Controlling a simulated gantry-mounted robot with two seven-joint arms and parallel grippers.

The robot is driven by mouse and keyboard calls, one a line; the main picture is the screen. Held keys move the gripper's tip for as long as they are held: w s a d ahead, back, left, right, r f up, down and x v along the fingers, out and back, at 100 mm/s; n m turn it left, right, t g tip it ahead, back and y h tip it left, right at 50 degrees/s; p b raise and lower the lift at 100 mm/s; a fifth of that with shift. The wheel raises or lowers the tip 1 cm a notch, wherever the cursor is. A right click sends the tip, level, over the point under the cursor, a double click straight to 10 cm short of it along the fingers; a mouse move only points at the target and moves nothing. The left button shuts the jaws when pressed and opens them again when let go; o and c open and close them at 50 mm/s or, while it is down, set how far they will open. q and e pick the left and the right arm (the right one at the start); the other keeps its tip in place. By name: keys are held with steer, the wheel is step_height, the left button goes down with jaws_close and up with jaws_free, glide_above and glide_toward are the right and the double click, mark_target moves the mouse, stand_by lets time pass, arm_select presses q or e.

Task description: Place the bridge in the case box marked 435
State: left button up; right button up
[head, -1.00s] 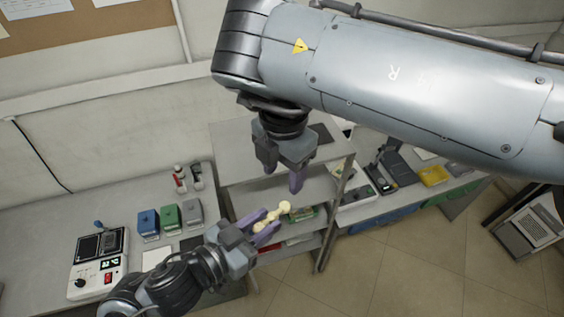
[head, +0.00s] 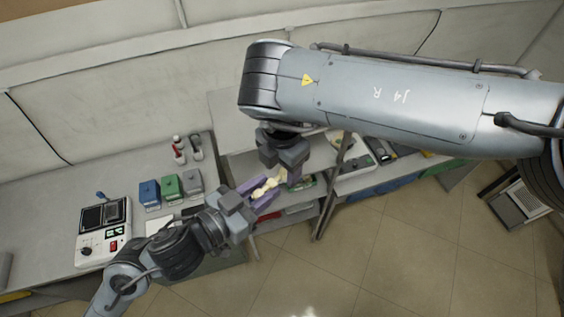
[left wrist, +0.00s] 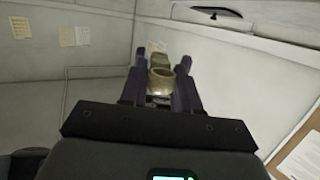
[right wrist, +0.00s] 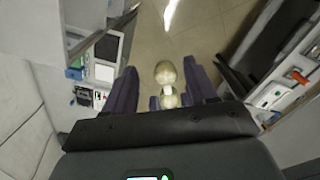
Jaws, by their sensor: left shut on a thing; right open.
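The cream, knobbed bridge (head: 268,186) is in the purple fingers of my left gripper (head: 260,190), held in the air before the shelf rack. In the left wrist view the bridge (left wrist: 160,80) sits between the left fingers (left wrist: 162,72). My right gripper (head: 289,176) is open right beside the bridge's far end. In the right wrist view the bridge (right wrist: 166,75) shows between the spread right fingers (right wrist: 162,88); contact cannot be told. A blue box (head: 149,193), a green box (head: 170,187) and a grey box (head: 193,181) stand on the left bench; no number is readable.
A white device with a dark screen (head: 103,228) stands left of the boxes on the bench (head: 45,205). Small red-and-white bottles (head: 179,148) stand behind them. The shelf rack (head: 236,166) is behind both grippers. Open tiled floor (head: 400,240) lies at the right.

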mark_target(262, 191)
jaws_close()
arm_select(q)
steer(key=o, duration=1.1)
steer(key=shift+r, duration=0.15)
steer(key=shift+r, duration=4.85)
steer(key=shift+f, duration=0.1)
